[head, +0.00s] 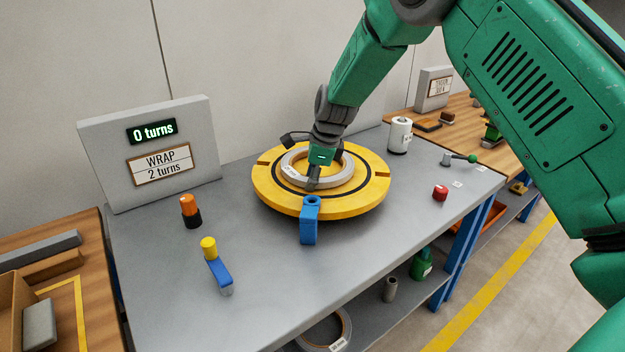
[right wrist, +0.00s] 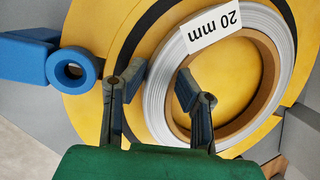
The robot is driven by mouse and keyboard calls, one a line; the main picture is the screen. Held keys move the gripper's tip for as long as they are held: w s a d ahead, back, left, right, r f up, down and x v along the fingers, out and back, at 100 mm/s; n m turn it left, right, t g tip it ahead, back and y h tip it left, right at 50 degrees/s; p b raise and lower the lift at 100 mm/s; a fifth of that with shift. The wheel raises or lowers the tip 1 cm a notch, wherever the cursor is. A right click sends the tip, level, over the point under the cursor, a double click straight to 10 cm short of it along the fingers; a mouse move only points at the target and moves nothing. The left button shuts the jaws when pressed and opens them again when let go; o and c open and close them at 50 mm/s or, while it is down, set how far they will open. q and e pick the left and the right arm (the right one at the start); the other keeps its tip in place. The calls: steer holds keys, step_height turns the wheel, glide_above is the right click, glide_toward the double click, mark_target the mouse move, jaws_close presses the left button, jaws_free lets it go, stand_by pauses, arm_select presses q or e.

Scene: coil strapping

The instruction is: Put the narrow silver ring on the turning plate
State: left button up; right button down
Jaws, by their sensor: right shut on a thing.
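The narrow silver ring (head: 337,181), with a brown inner core and a "20 mm" label, is over the yellow turning plate (head: 376,183), roughly at its middle. It looks flat and level; a small gap beneath it cannot be ruled out. In the right wrist view the ring (right wrist: 278,52) shows large above the yellow plate (right wrist: 84,45). My right gripper (head: 313,182) reaches down from above and is shut on the ring's near side. In the right wrist view its fingers (right wrist: 161,86) straddle the band, one outside and one inside. My left gripper is out of view.
A blue post (head: 309,222) with a round eye stands at the plate's front edge. An orange-black piece (head: 190,211), a blue tool with a yellow knob (head: 216,268), a white spool (head: 399,136) and a red piece (head: 440,193) stand around. A sign board (head: 152,155) reads "0 turns".

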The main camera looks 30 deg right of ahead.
steer(key=shift+d, duration=0.1)
steer(key=shift+d+f, duration=0.1)
steer(key=shift+d, duration=0.15)
steer(key=c, duration=1.5)
jaws_free()
steer(key=shift+d+f, duration=0.2)
steer(key=shift+d, duration=0.15)
steer(key=shift+c, duration=0.2)
steer(key=shift+s+d+f, duration=0.15)
steer(key=shift+s+d, duration=0.1)
steer(key=shift+d, duration=0.25)
steer(key=shift+w+a+r, duration=0.2)
steer(key=shift+a, duration=0.25)
steer(key=v, duration=0.2)
steer(key=p+v, duration=0.1)
steer(key=v, duration=0.1)
steer(key=shift+a+r, duration=0.2)
steer(key=shift+r, duration=0.25)
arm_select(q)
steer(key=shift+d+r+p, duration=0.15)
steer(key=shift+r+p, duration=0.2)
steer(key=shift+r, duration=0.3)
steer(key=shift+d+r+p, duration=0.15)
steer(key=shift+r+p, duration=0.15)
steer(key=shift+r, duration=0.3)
arm_select(e)
steer(key=v, duration=0.7)
